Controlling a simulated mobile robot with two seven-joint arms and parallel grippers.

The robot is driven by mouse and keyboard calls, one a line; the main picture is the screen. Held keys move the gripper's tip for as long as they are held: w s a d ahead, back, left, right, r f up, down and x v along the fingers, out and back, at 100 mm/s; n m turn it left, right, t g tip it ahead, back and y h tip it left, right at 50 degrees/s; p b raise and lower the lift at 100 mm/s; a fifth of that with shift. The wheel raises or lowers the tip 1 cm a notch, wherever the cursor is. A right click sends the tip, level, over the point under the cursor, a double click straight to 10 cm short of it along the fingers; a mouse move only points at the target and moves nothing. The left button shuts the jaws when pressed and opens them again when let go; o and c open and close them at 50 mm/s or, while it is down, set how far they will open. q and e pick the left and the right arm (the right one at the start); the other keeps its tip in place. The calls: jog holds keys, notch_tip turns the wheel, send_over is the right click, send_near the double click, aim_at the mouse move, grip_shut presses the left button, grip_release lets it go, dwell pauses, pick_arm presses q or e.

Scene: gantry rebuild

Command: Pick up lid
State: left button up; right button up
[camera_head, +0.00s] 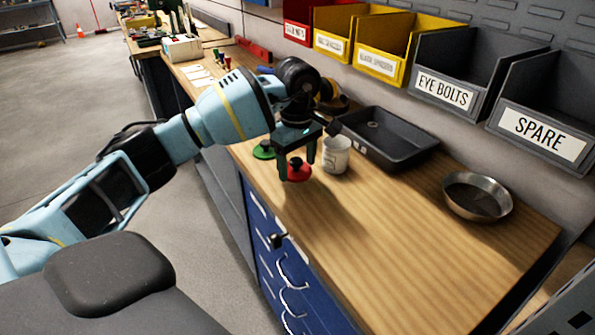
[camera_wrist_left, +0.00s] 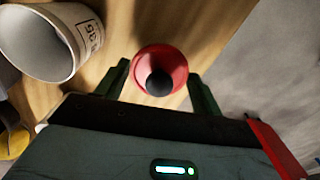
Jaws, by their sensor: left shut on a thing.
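A red lid (camera_head: 300,174) with a dark knob is at the left front edge of the wooden workbench, between the fingers of my left gripper (camera_head: 297,167). In the left wrist view the round red lid (camera_wrist_left: 160,58) and its black knob lie between the two green fingers. My left gripper is shut on the red lid, pointing down. Whether the lid touches the bench or is just above it, I cannot tell. A green lid (camera_head: 263,151) lies just behind and to the left. My right gripper is not in view.
A white mug (camera_head: 336,156) stands close to the right of my left gripper; it also shows in the left wrist view (camera_wrist_left: 38,42). A dark tray (camera_head: 400,158) and a metal bowl (camera_head: 477,212) sit further right. The bench front is clear.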

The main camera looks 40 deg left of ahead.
pick_arm(q)
jog(key=s+d+r, duration=0.1)
jog(key=s, duration=1.5)
jog(key=shift+d+r+b, duration=0.15)
jog(key=shift+r+b, duration=0.2)
jog(key=shift+b, duration=0.05)
